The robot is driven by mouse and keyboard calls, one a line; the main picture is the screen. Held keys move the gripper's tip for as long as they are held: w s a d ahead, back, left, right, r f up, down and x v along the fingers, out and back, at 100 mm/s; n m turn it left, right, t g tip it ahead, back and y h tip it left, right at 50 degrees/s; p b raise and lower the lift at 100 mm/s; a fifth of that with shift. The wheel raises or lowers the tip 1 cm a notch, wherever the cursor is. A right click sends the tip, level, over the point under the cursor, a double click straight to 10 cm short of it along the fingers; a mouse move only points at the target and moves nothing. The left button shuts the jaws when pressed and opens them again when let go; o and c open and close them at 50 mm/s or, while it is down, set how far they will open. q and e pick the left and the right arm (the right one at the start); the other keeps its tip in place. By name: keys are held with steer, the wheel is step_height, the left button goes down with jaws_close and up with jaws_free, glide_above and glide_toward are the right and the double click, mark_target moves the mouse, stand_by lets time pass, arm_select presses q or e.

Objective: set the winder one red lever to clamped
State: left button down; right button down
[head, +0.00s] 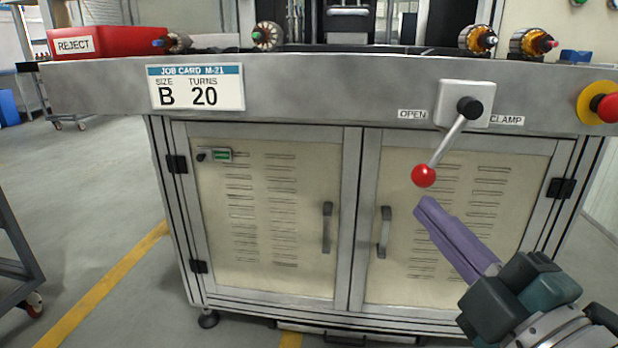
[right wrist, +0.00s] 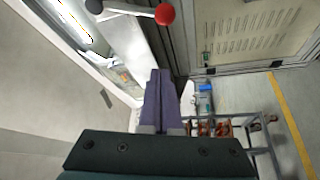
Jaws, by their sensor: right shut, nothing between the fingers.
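The red lever has a red ball (head: 424,176) on a silver rod, hung from a dark pivot on a grey plate (head: 452,92). The rod hangs down and to the left, leaning toward the OPEN label (head: 412,114) side; the CLAMP label (head: 507,120) is to the right. My right gripper (head: 424,206), with purple fingers, is shut and empty just below the ball, apart from it. In the right wrist view the ball (right wrist: 165,14) is at the top, beyond the shut fingertips (right wrist: 160,74). My left gripper is not in view.
A red emergency button (head: 607,107) sits at the right end of the front rail. Cabinet doors with two dark handles (head: 327,228) are below. A red REJECT bin (head: 110,42) and several armatures (head: 478,39) stand on top.

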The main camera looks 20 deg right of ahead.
mark_target(419, 181)
steer(key=w+d+b, duration=0.1)
steer(key=w, duration=0.1)
steer(key=w+d, duration=0.2)
steer(key=w, duration=0.1)
steer(key=w+d+b, duration=0.1)
steer(key=w, duration=0.2)
steer(key=shift+w+d+r+b, duration=0.1)
steer(key=shift+w+d+b, duration=0.1)
steer(key=shift+b, duration=0.1)
stand_by(0.4)
steer(key=shift+s+d+n+p, duration=0.15)
steer(key=shift+d+n+p, duration=0.1)
steer(key=shift+n+p, duration=0.2)
